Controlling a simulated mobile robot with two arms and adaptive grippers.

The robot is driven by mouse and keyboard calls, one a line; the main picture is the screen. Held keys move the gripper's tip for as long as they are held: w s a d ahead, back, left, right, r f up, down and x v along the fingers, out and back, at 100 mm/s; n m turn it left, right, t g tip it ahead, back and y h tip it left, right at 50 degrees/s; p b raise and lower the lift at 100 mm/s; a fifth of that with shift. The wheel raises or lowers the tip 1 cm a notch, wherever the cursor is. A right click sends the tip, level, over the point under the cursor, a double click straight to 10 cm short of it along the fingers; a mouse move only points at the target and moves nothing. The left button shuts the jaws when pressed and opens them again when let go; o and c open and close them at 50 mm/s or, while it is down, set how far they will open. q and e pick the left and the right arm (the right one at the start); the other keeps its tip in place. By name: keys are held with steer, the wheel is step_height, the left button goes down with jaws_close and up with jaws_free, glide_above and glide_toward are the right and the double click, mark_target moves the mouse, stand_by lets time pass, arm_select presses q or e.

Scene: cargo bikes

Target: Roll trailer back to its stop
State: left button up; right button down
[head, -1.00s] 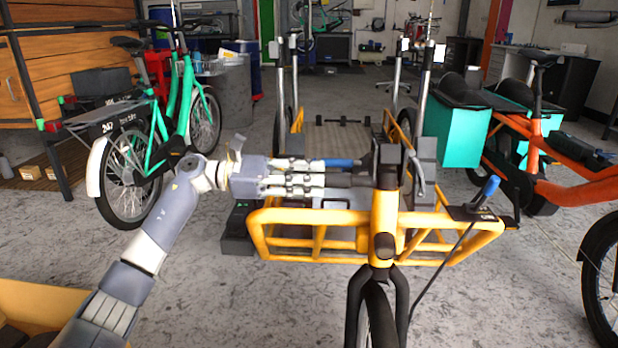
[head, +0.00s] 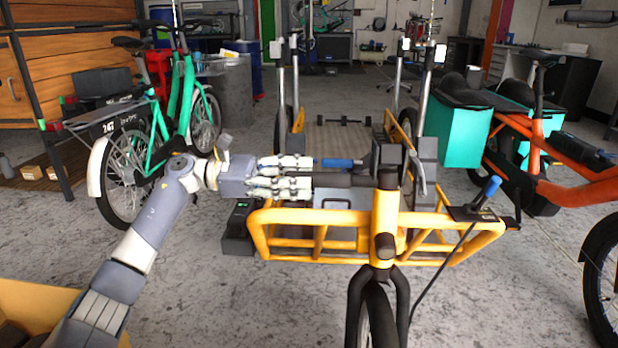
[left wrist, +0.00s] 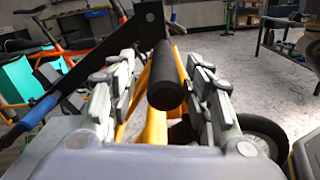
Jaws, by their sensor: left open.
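The yellow-framed cargo trailer (head: 310,215) stands in the middle of the head view, with a black front wheel (head: 376,320) and a flat bed behind. A black handlebar grip (head: 340,180) points left from its front post. My left gripper (head: 311,177) is open at the end of this grip. In the left wrist view the round black grip end (left wrist: 166,92) lies between the two spread fingers, with gaps on both sides. A blue-ended lever (head: 342,162) is just above the grip. My right gripper is not in view. I cannot make out a marked stop.
A dark block (head: 237,238) sits on the floor at the trailer's left corner. A green bike (head: 165,130) stands left, an orange cargo bike (head: 570,180) close on the right. Bare floor lies in front and at left.

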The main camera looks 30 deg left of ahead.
arm_select(q)
steer(key=v, duration=0.9)
steer(key=shift+a, duration=0.25)
steer(key=shift+s, duration=0.1)
steer(key=shift+s+f, duration=0.1)
